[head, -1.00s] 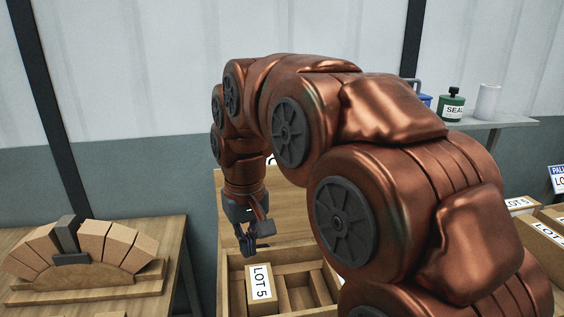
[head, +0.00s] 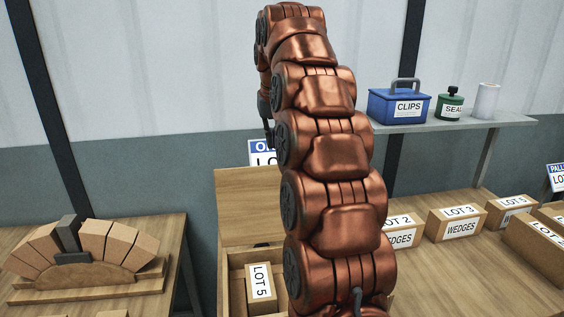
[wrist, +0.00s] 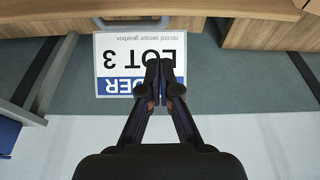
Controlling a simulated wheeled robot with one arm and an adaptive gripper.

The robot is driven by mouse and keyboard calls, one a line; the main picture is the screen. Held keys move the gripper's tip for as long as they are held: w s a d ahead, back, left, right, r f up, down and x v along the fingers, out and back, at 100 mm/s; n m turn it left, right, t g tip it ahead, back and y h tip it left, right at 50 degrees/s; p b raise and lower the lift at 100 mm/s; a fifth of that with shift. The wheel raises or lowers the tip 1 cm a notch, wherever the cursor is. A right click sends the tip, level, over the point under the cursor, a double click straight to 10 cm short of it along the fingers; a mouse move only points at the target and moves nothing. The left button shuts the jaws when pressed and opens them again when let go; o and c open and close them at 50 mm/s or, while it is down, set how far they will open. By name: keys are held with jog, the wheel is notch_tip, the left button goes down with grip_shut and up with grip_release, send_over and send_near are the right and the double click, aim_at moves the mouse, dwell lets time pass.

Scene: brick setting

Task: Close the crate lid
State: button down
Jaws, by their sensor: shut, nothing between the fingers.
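The wooden crate (head: 226,262) stands at the lower middle of the head view, partly hidden by my arm. Its lid (head: 245,200) stands open and upright along the back edge. A block labelled LOT 5 (head: 262,283) sits inside the crate. My gripper (head: 269,140) is above the lid, apart from it, mostly hidden behind my arm.
A wooden arch model (head: 85,245) stands on a bench at left. At right, several labelled boxes (head: 455,222) sit on a bench below a shelf (head: 425,125) with a blue CLIPS case (head: 398,105), a green SEAL container (head: 449,107) and a white roll (head: 486,100).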

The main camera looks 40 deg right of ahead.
jog(key=w+d+r, duration=0.1)
jog(key=d, duration=0.3)
jog(key=shift+m, duration=0.4)
jog(key=shift+w+p+x, duration=0.15)
jog(key=shift+p+x, duration=0.55)
jog(key=shift+x, duration=1.65)
jog(key=shift+w+p+x, duration=0.1)
jog(key=shift+p+x, duration=0.6)
jog(key=shift+x, duration=1.65)
jog(key=shift+s+a+r+p, duration=0.1)
jog(key=shift+s+a+p, duration=0.3)
jog(key=shift+s, duration=0.4)
jog(key=shift+s+a+p, duration=0.35)
jog(key=shift+s, duration=0.5)
jog(key=shift+s+a, duration=0.1)
jog(key=shift+s, duration=0.05)
